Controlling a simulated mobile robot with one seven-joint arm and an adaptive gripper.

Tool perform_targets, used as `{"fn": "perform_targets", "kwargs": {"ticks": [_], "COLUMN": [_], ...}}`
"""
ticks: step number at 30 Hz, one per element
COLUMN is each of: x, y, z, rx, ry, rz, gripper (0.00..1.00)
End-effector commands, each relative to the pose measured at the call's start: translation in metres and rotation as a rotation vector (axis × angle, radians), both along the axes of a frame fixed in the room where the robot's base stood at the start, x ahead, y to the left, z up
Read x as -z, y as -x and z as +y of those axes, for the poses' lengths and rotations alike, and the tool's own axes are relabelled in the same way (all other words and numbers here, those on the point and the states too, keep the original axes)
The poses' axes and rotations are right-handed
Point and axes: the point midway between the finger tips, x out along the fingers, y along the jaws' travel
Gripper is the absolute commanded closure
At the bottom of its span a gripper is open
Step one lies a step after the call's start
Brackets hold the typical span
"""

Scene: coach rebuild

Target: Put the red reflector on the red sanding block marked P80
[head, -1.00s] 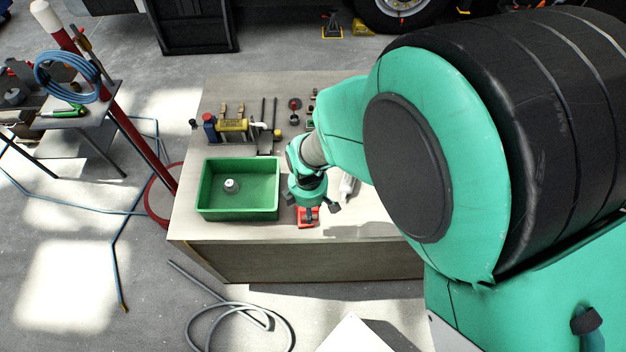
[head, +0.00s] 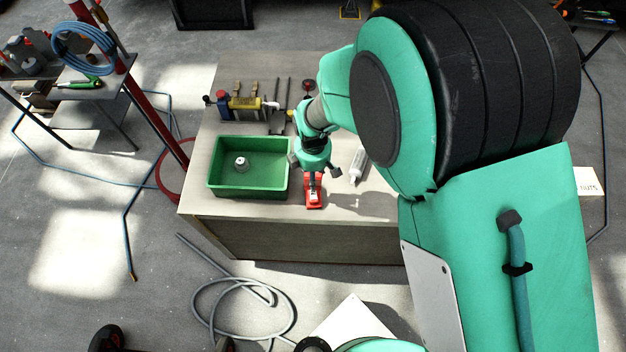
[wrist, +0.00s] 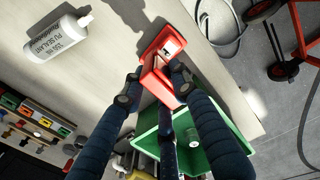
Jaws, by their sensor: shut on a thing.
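My gripper (wrist: 155,89) is shut on a red piece, the red reflector (wrist: 158,86), seen between the fingertips in the wrist view. The red sanding block (wrist: 168,40), with a pale label on its face, lies on the bench directly beyond the fingertips. The reflector overlaps the block's near part in this view; I cannot tell whether they touch. In the head view my gripper (head: 313,172) points down above the red block (head: 314,204), near the bench's front edge. The arm hides most of the reflector there, and the P80 marking is not readable.
A green bin (head: 214,188) holding a small pale item stands just left of the block. A white PU sealant bottle (head: 357,166) lies to the right. A yellow and blue device (head: 243,103) and several tools stand at the back. Bare bench (head: 340,208) lies right of the block.

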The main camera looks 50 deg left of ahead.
Motion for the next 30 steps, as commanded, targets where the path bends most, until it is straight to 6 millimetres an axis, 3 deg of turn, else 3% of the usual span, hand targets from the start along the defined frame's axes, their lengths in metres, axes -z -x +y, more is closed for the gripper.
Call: {"fn": "perform_targets", "kwargs": {"ticks": [9, 23, 24, 26, 30], "x": [0.027, 0.033, 0.032, 0.032, 0.032], "y": [0.0, 0.0, 0.0, 0.0, 0.0], "z": [0.0, 0.0, 0.0, 0.0, 0.0], "rx": [0.0, 0.0, 0.0, 0.0, 0.0], "ry": [0.001, 0.0, 0.0, 0.0, 0.0], "rz": [0.001, 0.0, 0.0, 0.0, 0.0], "gripper": [0.99, 0.99, 0.66, 0.54, 0.53]}}
